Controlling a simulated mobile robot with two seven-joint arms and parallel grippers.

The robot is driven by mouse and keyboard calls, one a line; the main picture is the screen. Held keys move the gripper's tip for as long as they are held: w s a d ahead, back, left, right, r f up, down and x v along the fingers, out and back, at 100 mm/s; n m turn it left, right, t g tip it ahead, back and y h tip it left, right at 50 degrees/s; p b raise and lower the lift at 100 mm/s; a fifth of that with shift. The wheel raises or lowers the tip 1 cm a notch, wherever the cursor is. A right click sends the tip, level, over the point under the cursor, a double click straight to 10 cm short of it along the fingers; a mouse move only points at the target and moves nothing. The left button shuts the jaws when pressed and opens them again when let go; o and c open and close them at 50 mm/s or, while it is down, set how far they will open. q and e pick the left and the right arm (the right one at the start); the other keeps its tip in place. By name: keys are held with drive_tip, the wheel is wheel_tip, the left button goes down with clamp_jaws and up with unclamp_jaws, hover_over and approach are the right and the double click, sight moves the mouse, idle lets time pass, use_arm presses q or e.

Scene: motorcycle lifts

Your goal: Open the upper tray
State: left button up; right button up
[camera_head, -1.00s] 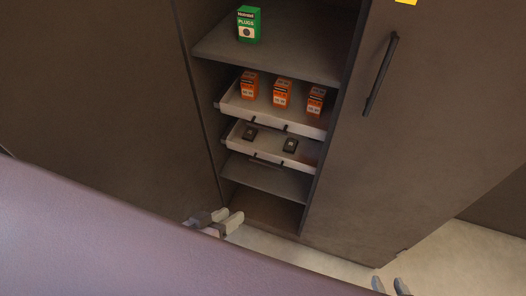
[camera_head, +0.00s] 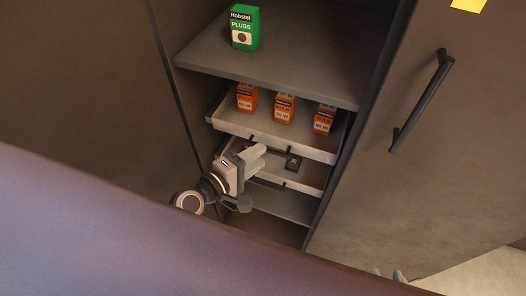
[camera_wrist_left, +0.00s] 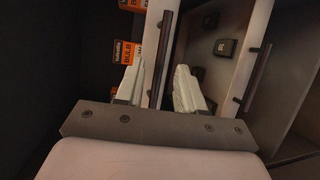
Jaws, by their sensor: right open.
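The upper tray (camera_head: 292,146) is a pale pull-out tray in the cabinet, holding orange boxes (camera_head: 284,107). My left gripper (camera_head: 256,156) is in front of its front wall, with its fingers pointing at the tray. In the left wrist view the fingers (camera_wrist_left: 162,78) are apart, and the upper tray's dark bar handle (camera_wrist_left: 163,50) appears between them; I cannot tell whether they touch it. The gripper hides part of the handle in the head view. My right gripper (camera_head: 388,274) shows only its tips at the bottom, away from the trays.
A lower tray (camera_head: 311,184) with small dark items and its own bar handle (camera_wrist_left: 257,76) lies just below. A green plugs box (camera_head: 244,28) stands on the shelf above. A closed door with a long handle (camera_head: 421,100) is at the right.

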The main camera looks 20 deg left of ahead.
use_arm(q)
drive_tip(key=shift+x, duration=1.45)
clamp_jaws()
